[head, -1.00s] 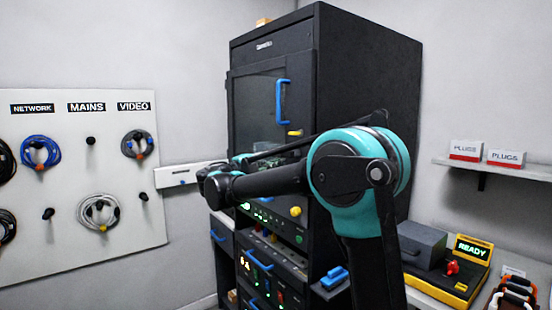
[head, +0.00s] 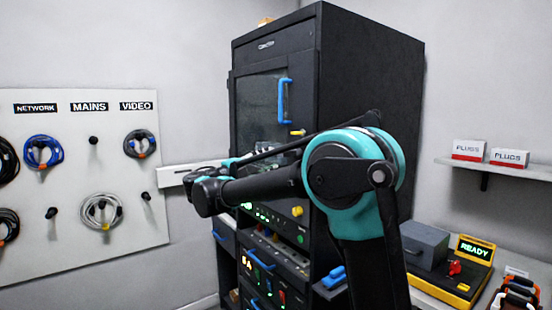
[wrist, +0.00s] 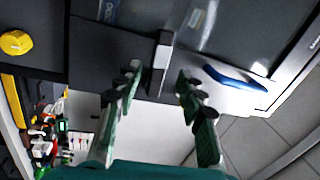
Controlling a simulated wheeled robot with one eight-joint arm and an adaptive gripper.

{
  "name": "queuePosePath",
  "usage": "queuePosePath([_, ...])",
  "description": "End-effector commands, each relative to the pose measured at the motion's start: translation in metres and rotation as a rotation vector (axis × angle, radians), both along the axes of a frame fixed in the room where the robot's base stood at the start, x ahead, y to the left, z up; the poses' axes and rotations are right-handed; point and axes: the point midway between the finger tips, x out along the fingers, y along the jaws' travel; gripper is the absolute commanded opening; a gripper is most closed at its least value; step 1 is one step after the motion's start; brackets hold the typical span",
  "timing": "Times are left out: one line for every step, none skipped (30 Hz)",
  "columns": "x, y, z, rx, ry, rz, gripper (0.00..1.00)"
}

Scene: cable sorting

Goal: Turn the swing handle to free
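A dark cabinet (head: 370,120) with a glass door (head: 258,105) stands in the middle of the head view. The door carries a blue handle (head: 284,100), with a small yellow piece (head: 297,133) below it. In the wrist view a short grey lever (wrist: 161,62) stands out from a dark panel; I cannot tell for sure that it is the swing handle. My gripper (wrist: 158,85) is open, its fingers either side of the lever's lower end and apart from each other. I cannot tell whether they touch it. In the head view my arm hides part of the cabinet front.
A yellow knob (wrist: 16,42) and a blue handle (wrist: 235,78) flank the lever in the wrist view. A cable board (head: 80,240) hangs at the left. At the right are a bench with a READY unit (head: 474,252) and a shelf with PLUGS boxes (head: 469,150). Floor shows lower right (wrist: 265,145).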

Motion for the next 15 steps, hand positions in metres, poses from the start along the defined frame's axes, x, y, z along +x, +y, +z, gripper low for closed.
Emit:
queuePosePath([-0.006,0.010,-0.002,0.001,0.000,0.004,0.39])
queuePosePath([-0.011,0.015,-0.004,0.001,0.000,0.003,0.39])
queuePosePath([-0.015,0.021,-0.005,0.000,0.000,0.004,0.39])
queuePosePath([-0.019,0.026,-0.006,0.001,0.000,0.003,0.39])
queuePosePath([-0.022,0.030,-0.008,0.001,0.000,0.003,0.39])
queuePosePath([-0.026,0.035,-0.009,0.000,0.001,0.003,0.39])
queuePosePath([-0.029,0.039,-0.010,0.000,0.000,0.002,0.39])
queuePosePath([-0.032,0.042,-0.011,0.000,0.000,0.002,0.39])
queuePosePath([-0.035,0.046,-0.012,0.000,0.000,0.002,0.39])
queuePosePath([-0.037,0.049,-0.012,0.000,0.000,0.002,0.39])
queuePosePath([-0.038,0.051,-0.013,-0.001,0.001,0.001,0.39])
queuePosePath([-0.041,0.053,-0.013,-0.001,0.001,0.000,0.39])
queuePosePath([-0.042,0.055,-0.014,-0.001,0.001,0.000,0.39])
queuePosePath([-0.043,0.056,-0.014,-0.001,0.001,0.000,0.39])
queuePosePath([-0.044,0.057,-0.014,-0.001,0.001,0.000,0.39])
